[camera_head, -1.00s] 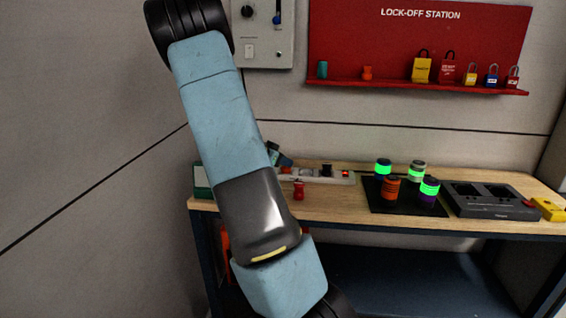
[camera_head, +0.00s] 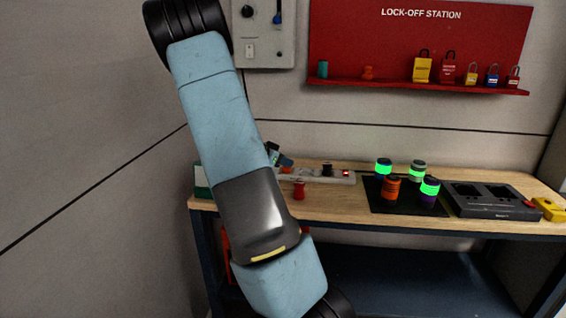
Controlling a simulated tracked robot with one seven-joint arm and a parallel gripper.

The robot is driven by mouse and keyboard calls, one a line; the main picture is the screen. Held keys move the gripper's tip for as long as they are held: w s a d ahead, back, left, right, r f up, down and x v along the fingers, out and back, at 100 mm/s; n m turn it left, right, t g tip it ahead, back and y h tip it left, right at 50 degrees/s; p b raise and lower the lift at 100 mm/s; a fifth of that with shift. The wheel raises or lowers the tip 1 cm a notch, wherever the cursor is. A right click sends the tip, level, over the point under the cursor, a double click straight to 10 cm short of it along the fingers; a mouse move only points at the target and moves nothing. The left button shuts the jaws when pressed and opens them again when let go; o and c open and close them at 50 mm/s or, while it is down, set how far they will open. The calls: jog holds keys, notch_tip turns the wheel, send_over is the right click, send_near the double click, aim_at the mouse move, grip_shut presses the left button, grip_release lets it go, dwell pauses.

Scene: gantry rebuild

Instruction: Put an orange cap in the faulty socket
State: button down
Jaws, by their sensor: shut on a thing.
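My arm crosses the left half of the head view and hides most of my gripper. A small dark and blue-grey end part, seemingly my gripper (camera_head: 281,160), shows just right of the arm, over the left end of a pale socket strip (camera_head: 315,178). A small orange spot, seemingly an orange cap (camera_head: 287,170), shows right under it. Whether it touches the strip I cannot tell. The strip carries a black plug (camera_head: 327,170) and a red light (camera_head: 346,173) near its right end. Another orange cap (camera_head: 368,73) sits on the red board's shelf.
A red knob-like piece (camera_head: 299,190) stands in front of the strip. A black mat (camera_head: 405,208) holds several ringed cylinders. A dark two-bay unit (camera_head: 490,201) and a yellow item (camera_head: 549,208) are at the right. Padlocks (camera_head: 471,75) stand on the shelf. The front bench edge is clear.

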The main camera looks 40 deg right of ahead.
jog(key=shift+f, duration=0.15)
jog(key=shift+r, duration=0.8)
jog(key=shift+f, duration=0.8)
dwell(1.2)
jog(key=shift+r, duration=0.8)
jog(key=shift+f, duration=0.8)
dwell(1.0)
jog(key=c, duration=1.2)
grip_release()
jog(key=shift+o, duration=0.2)
